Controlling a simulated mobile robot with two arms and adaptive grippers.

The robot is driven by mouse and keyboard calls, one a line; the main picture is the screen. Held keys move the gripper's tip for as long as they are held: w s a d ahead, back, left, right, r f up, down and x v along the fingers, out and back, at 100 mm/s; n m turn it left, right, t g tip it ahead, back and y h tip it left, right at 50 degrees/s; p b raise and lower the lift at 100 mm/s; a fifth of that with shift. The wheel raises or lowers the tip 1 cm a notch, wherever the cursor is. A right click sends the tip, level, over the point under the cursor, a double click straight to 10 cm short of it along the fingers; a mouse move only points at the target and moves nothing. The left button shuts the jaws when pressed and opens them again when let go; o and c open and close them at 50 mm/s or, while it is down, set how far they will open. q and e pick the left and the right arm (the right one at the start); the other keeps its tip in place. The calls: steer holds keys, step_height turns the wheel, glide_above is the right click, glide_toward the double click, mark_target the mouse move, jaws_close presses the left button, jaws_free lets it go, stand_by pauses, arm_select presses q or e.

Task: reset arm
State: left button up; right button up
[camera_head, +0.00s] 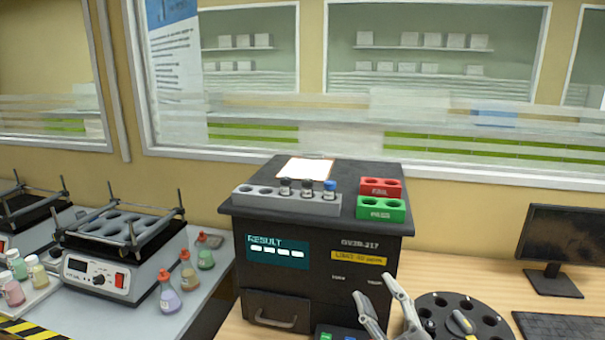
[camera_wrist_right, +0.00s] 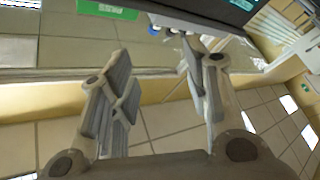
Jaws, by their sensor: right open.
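My right gripper (camera_head: 382,308) is at the lower right of the head view, in front of the analyser and beside a black round carousel. Its two fingers are spread apart with nothing between them. In the right wrist view the same gripper (camera_wrist_right: 155,90) is open and empty, with floor tiles and a table edge behind it. The black analyser (camera_head: 325,255) stands on the wooden table and its screen reads RESULT. My left gripper does not show in either view.
On the analyser are a grey rack (camera_head: 275,203) with several vials, a red block (camera_head: 381,186) and a green block (camera_head: 381,208). The carousel (camera_head: 490,323) is close to my right gripper. A monitor (camera_head: 560,245) stands right, a shaker (camera_head: 118,258) and flasks left.

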steer(key=s+d+f+m+g+h, duration=0.3)
steer(key=d+f+m+h, duration=0.1)
steer(key=f, duration=0.4)
steer(key=s+d+f+m+g+h, duration=0.3)
steer(key=s+d+f+m+g, duration=0.1)
steer(key=f, duration=0.4)
steer(key=s+a+f+m+g+y, duration=0.1)
steer(key=s+f+g, duration=0.45)
steer(key=s, duration=0.45)
steer(key=s+f+g, duration=0.4)
steer(key=s+f, duration=0.3)
steer(key=s, duration=0.3)
step_height(320, 180, down, 27)
steer(key=s+g, duration=0.2)
steer(key=s+d+f, duration=0.2)
steer(key=s+f, duration=1.3)
steer(key=s, duration=0.1)
steer(key=shift+s+d+g, duration=0.35)
steer(key=shift+g, duration=0.1)
